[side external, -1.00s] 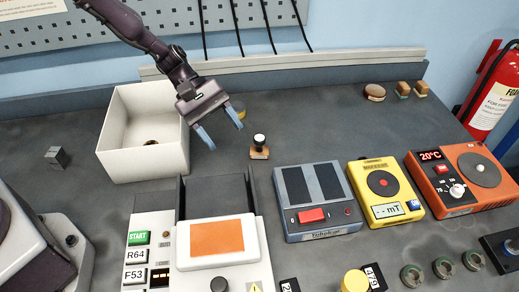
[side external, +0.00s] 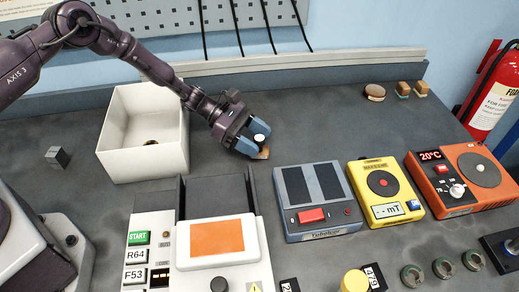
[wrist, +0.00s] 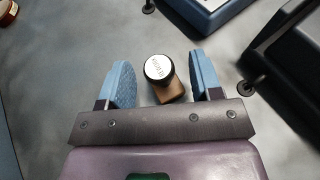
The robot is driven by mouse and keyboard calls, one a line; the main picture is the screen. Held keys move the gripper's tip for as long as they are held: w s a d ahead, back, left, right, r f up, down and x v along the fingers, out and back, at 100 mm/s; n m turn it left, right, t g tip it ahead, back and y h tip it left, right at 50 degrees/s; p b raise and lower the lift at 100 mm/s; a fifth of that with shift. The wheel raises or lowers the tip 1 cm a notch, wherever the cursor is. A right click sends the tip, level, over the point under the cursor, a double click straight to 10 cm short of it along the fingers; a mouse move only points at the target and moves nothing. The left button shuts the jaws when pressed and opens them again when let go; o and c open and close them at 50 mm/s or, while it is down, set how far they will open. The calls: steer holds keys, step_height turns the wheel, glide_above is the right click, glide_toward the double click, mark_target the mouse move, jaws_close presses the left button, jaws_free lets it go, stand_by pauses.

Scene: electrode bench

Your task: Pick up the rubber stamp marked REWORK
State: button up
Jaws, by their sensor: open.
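The rubber stamp (side external: 260,138) stands upright on the bench, with a black handle, a white top and a wooden base. In the wrist view the stamp (wrist: 159,70) shows small dark lettering on its white cap, too small to read for certain. My gripper (side external: 255,143) is open, with its blue fingers around the stamp's handle in the side view. In the wrist view the fingers (wrist: 163,82) stand on either side of the stamp, with a gap on both sides. The stamp's lower part is partly hidden by a finger in the side view.
A white open bin (side external: 118,165) stands to the left. A blue-grey device (side external: 321,223) stands close to the right, and a white control unit (side external: 218,262) with a dark slot is in front. A yellow meter (side external: 383,190) and an orange hotplate (side external: 462,178) are farther right.

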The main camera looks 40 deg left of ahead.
steer(key=shift+x, duration=1.45)
steer(key=shift+r, duration=0.2)
steer(key=c, duration=1)
steer(key=shift+r, duration=0.1)
